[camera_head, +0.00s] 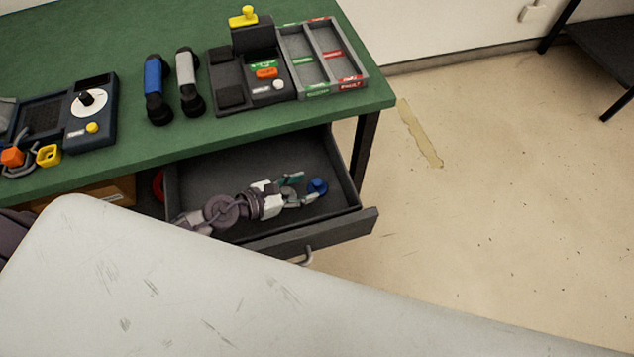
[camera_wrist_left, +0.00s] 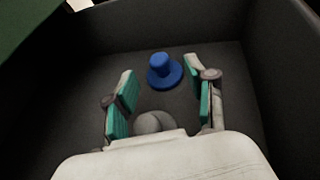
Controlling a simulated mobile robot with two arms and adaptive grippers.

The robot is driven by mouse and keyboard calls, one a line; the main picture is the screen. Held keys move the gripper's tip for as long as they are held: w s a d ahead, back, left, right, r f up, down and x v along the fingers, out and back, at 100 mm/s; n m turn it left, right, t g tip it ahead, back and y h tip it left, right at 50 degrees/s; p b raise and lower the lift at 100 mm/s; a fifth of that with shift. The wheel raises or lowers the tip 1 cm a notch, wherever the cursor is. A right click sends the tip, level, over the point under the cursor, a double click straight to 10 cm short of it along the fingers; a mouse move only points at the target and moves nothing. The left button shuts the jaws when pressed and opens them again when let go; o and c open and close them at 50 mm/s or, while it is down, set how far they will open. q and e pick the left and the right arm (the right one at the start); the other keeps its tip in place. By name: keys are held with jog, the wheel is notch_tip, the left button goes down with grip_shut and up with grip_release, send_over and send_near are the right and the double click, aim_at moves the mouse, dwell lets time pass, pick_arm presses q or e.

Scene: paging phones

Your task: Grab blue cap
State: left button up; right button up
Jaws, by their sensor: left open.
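The blue cap (camera_head: 317,186) is in the open drawer (camera_head: 235,160), toward its right end. In the left wrist view the cap (camera_wrist_left: 163,72) stands upright on the dark drawer floor, a round knob on a wider disc. My left gripper (camera_head: 297,188) reaches into the drawer from the left and is open. In the left wrist view its two teal-padded fingers (camera_wrist_left: 160,92) are apart, with the cap just beyond and between their tips, apparently untouched. A rounded grey thing (camera_wrist_left: 153,122) lies between the fingers, near the palm, partly hidden. My right gripper is not in view.
The drawer walls surround my left gripper; its front panel (camera_head: 318,234) has a handle. The green table (camera_head: 180,138) overhangs its back. On it stand a blue handset (camera_head: 154,88), a grey handset (camera_head: 187,80), a dark phone base (camera_head: 232,82) and a sorting tray (camera_head: 345,92).

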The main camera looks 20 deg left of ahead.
aim_at(313, 190)
pick_arm(q)
jog(key=x, duration=0.3)
jog(key=shift+w+d, duration=0.15)
jog(key=shift+r, duration=0.1)
jog(key=shift+c, duration=0.3)
jog(key=c, duration=1)
